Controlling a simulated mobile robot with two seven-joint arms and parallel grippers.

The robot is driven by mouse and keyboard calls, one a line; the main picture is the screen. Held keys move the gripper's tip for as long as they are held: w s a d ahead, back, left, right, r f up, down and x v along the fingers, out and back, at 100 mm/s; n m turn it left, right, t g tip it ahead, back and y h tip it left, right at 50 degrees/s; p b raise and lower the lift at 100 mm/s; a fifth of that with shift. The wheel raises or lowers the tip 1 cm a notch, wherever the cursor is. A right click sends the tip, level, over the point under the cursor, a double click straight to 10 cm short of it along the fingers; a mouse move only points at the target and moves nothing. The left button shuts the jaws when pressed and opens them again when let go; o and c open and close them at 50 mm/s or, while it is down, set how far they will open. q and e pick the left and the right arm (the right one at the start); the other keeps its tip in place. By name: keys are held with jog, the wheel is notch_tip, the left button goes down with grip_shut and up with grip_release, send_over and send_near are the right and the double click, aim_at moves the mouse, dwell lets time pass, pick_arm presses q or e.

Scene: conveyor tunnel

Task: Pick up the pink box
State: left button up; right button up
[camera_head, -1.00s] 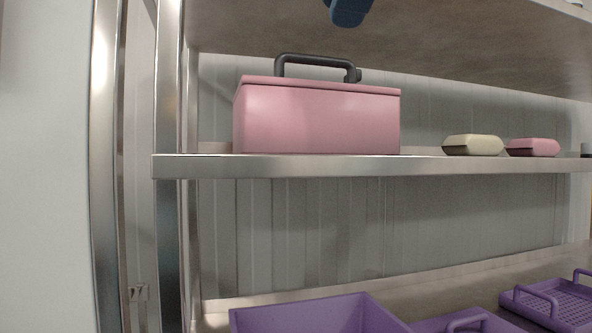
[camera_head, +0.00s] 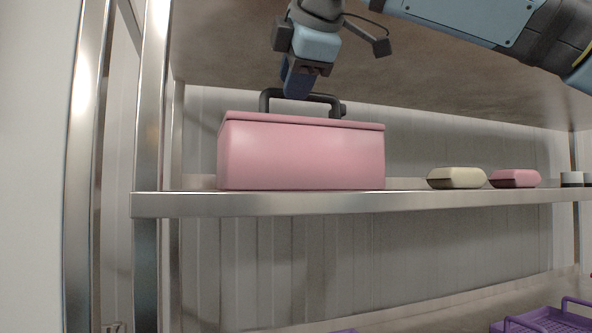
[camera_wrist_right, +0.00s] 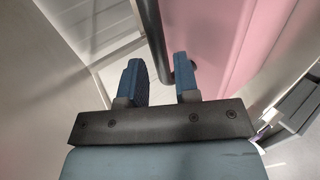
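The pink box (camera_head: 300,156) stands upright on the metal shelf, with a dark bar handle (camera_head: 318,97) on its lid. Its pink lid (camera_wrist_right: 220,40) also fills much of the right side of the right wrist view. My right gripper (camera_head: 298,84) reaches down from above, its blue fingers at the left part of the handle. In the right wrist view my right gripper (camera_wrist_right: 160,80) has its fingers apart, with the dark handle bar (camera_wrist_right: 152,35) running between them. Contact with the bar cannot be told. My left gripper is not in view.
The box's shelf (camera_head: 420,200) has a metal front edge, and a metal post (camera_head: 148,120) rises at its left. Another shelf (camera_head: 420,85) hangs above. A cream container (camera_head: 456,178) and a pink container (camera_head: 514,178) stand to the right. A purple basket (camera_head: 552,319) is below.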

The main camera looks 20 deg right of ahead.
jog(key=x, duration=0.5)
jog(key=shift+c, duration=0.2)
grip_shut()
dwell(1.1)
